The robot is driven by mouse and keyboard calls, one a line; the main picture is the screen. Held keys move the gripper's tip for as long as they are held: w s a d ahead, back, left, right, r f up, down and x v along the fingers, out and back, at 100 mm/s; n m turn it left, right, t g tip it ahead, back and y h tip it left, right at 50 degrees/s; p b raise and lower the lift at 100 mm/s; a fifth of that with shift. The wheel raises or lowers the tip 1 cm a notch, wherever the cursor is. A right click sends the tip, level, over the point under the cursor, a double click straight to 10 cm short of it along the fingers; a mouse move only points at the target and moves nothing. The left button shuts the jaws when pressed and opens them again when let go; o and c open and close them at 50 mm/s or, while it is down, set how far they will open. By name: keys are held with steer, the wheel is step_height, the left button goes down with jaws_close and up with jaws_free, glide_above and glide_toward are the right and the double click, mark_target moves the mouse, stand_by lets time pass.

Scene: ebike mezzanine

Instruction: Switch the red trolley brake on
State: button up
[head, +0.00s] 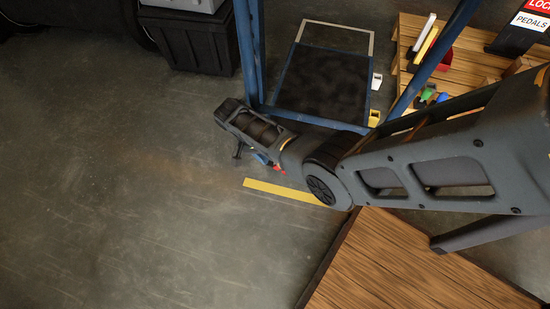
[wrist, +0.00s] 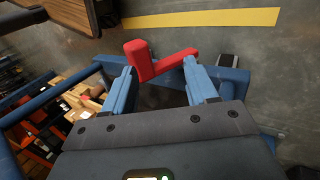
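The red brake lever (wrist: 150,65) shows in the wrist view as a cranked bar with a thicker block at its left end. It lies across the gap at the fingertips of my gripper (wrist: 160,72). The two blue fingers stand wide apart, so my gripper is open. The lever looks very close to both fingertips; I cannot tell whether it touches them. In the head view, a small red part of the lever (head: 279,170) shows beside my wrist, which hides most of it. The blue trolley frame (head: 249,50) rises behind my wrist in the head view.
A yellow floor stripe (head: 285,191) runs close by. A wooden surface (head: 420,270) lies at the lower right, under my arm. A black crate (head: 190,42) stands at the back left. A wooden bench (head: 460,55) with coloured items is at the upper right. The left floor is clear.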

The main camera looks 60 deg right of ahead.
steer(key=shift+w+a+r, duration=0.25)
steer(key=shift+w+r, duration=0.3)
steer(key=shift+w, duration=0.1)
steer(key=shift+w+a+r, duration=0.25)
steer(key=shift+w+r, duration=0.3)
steer(key=shift+w, duration=0.05)
steer(key=p+v, duration=0.2)
steer(key=v, duration=0.6)
steer(key=shift+p, duration=0.35)
steer(key=shift+w, duration=0.1)
